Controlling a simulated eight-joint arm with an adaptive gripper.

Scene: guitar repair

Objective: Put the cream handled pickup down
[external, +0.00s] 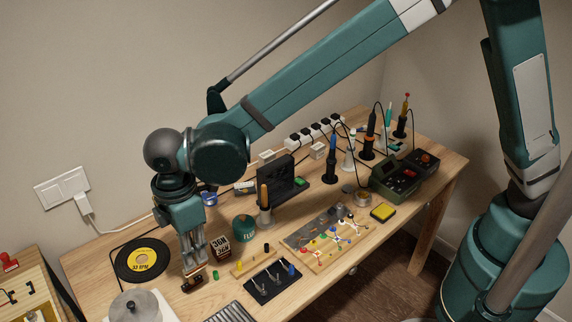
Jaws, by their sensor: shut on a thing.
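My gripper (194,268) points straight down over the left part of the wooden workbench (105,238). It is shut on the cream handled pickup (192,284), a small piece with dark and light parts at the fingertips. The fingers hide part of the pickup. It is at or just above the bench top; I cannot tell whether it touches the wood.
A black record with a yellow label (141,259) lies to the left. A dark numbered block (221,246), a green ball (244,228) and a small green piece (215,275) are close on the right. A black tray with small metal parts (272,283) lies further right.

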